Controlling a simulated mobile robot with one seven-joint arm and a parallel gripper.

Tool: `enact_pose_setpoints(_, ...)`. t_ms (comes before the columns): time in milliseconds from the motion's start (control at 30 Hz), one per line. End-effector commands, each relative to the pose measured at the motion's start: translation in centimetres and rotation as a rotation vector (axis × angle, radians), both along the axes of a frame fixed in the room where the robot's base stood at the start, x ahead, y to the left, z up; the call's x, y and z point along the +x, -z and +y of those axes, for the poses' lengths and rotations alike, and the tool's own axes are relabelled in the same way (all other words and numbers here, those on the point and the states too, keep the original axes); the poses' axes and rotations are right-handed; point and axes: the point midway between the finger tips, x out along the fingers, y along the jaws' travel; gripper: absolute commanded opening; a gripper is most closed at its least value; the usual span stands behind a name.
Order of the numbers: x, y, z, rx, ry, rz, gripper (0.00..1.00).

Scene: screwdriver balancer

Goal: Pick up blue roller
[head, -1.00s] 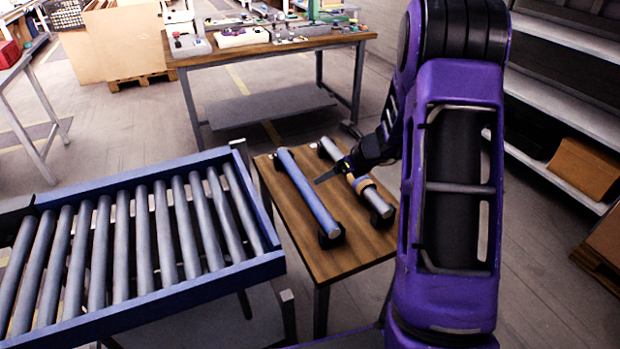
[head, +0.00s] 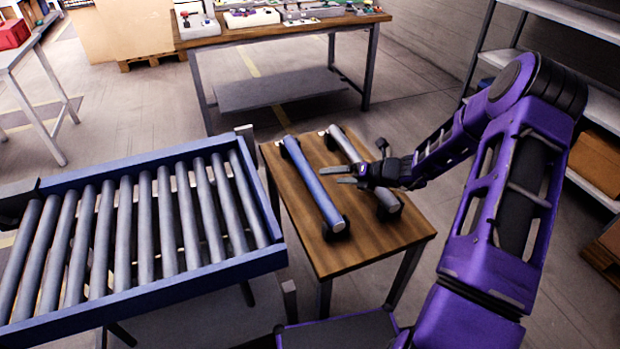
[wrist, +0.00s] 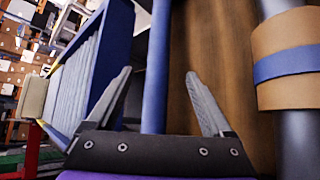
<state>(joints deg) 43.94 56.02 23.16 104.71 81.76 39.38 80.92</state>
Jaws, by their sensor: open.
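The blue roller (head: 313,188) lies along the left side of a small wooden table, its ends resting in black holders. In the wrist view the blue roller (wrist: 156,70) shows as a blue bar between my fingers and beyond them. My gripper (head: 340,175) is open and empty. It reaches in from the right, over the table, with its fingers pointing left at the blue roller's middle. The wrist view also shows my gripper (wrist: 158,76) with its two fingers wide apart. I cannot tell whether they touch the roller.
A grey roller (head: 345,146) lies parallel to the right, partly hidden under my gripper; its brown sleeve (wrist: 287,45) with a blue band shows in the wrist view. The wooden table (head: 370,240) has bare room at its front. A roller conveyor (head: 150,300) with a blue frame stands left.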

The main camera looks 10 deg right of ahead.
Motion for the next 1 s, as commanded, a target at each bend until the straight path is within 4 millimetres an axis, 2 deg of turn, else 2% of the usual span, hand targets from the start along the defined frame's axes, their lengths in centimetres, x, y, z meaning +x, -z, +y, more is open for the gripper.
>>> enact_pose_setpoints(133,1.5,1.4,1.6,-0.001,-0.002,-0.001,0.85)
enact_pose_setpoints(467,2.8,2.4,3.1,-0.001,-0.002,-0.001,0.85)
enact_pose_setpoints(700,4.7,4.2,5.5,-0.001,-0.002,-0.001,0.85)
enact_pose_setpoints(1000,5.2,4.5,5.9,-0.003,0.0,-0.001,0.83)
